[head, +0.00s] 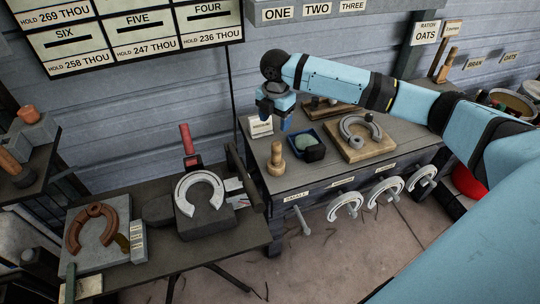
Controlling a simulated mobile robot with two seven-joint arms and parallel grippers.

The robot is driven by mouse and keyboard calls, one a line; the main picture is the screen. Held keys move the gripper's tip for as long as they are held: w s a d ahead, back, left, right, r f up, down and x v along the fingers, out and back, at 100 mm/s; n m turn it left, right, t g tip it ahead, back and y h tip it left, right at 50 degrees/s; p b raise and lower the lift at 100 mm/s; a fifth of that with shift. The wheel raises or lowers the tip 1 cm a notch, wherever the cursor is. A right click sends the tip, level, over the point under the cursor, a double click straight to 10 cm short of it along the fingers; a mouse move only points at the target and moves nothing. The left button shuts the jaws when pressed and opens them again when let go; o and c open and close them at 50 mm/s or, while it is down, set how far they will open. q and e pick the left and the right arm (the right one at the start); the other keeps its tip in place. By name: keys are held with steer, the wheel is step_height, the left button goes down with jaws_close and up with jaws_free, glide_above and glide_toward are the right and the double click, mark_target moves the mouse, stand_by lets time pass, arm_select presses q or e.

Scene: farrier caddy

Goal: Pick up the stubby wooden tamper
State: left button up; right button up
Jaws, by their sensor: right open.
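A stubby wooden tamper (276,160), pale tan with a rounded knob top and a wider base, stands upright at the front left of the grey bench (330,173). My right gripper (275,117) points down above and a little behind the tamper in the picture. Its blue fingers are apart and nothing shows between them. The gripper is clear of the tamper. My left gripper is out of view.
A small blue tray (297,142) holding a green round thing and a dark block sits just right of the tamper. A small white sign (261,126) stands behind it. A wooden board (370,148) with a grey horseshoe lies further right. A lower dark table (160,261) holds more horseshoes.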

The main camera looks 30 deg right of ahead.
mark_target(276, 152)
steer(key=f, duration=0.8)
steer(key=f+b, duration=0.1)
steer(key=f, duration=0.4)
steer(key=shift+s+d, duration=0.1)
steer(key=shift+s, duration=0.3)
jaws_close()
step_height(276, 152, up, 20)
steer(key=p, duration=0.1)
steer(key=shift+p, duration=0.4)
steer(key=c, duration=0.8)
jaws_free()
jaws_close()
